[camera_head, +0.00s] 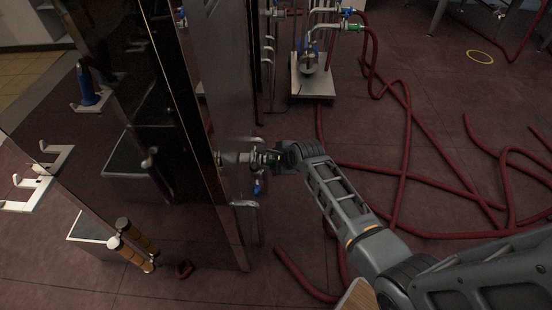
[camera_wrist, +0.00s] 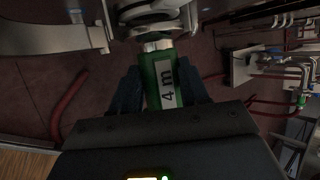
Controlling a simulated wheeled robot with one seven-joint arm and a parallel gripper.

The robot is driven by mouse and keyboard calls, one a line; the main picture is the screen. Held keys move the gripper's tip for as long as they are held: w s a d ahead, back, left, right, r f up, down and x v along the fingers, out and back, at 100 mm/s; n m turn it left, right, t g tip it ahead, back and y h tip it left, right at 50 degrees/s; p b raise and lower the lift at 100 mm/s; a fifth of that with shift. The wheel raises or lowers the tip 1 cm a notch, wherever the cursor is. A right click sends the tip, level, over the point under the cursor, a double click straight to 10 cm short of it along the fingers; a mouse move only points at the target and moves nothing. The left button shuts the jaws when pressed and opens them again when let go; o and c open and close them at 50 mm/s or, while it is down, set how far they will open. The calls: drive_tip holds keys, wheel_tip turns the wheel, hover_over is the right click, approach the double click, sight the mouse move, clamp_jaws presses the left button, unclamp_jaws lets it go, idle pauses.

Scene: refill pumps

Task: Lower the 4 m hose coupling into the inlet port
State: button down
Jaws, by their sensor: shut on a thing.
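The 4 m hose coupling has a green sleeve with a white "4 m" label, seen in the wrist view (camera_wrist: 165,88). My gripper (camera_wrist: 160,95) is shut on this sleeve, one dark finger on each side. In the head view my gripper (camera_head: 274,157) is beside the shiny metal panel, with a little green showing at its tip. A metal fitting (camera_wrist: 150,18) lies directly beyond the sleeve's collar and appears in line with it. In the head view, metal pipework (camera_head: 230,158) runs from the panel toward my gripper. I cannot tell whether this is the inlet port or whether the parts are joined.
Metal hooks stick out of the panel, one just below my gripper (camera_head: 244,204). A blue-handled part (camera_head: 258,187) hangs close under the gripper. Red hoses (camera_head: 405,150) lie tangled on the floor to the right. A pump on a white base (camera_head: 312,82) stands behind.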

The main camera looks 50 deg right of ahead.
drive_tip(key=shift+c, duration=2.4)
unclamp_jaws()
drive_tip(key=v, duration=0.7)
drive_tip(key=shift+s+r+p, duration=0.25)
drive_tip(key=shift+r+p, duration=0.05)
drive_tip(key=shift+p, duration=0.1)
drive_tip(key=shift+a, duration=0.15)
drive_tip(key=s+a+r+n+t, duration=0.2)
drive_tip(key=s+a+n, duration=0.45)
drive_tip(key=s, duration=0.25)
drive_tip(key=s+a+r+n+t, duration=0.1)
drive_tip(key=s+a+r+n, duration=0.1)
drive_tip(key=s+a+n, duration=0.6)
drive_tip(key=s+a+r+n+t+y, duration=0.1)
drive_tip(key=s+a+r+n+t, duration=0.1)
drive_tip(key=s+r+n, duration=0.4)
drive_tip(key=s+a+r+n+t+y, duration=0.1)
drive_tip(key=s+a+r+n, duration=0.3)
drive_tip(key=s+r, duration=0.5)
wheel_tip(320, 180, up, 5)
drive_tip(key=shift+a+f+n+t, duration=0.2)
drive_tip(key=shift+n+t, duration=0.3)
drive_tip(key=shift+n, duration=0.75)
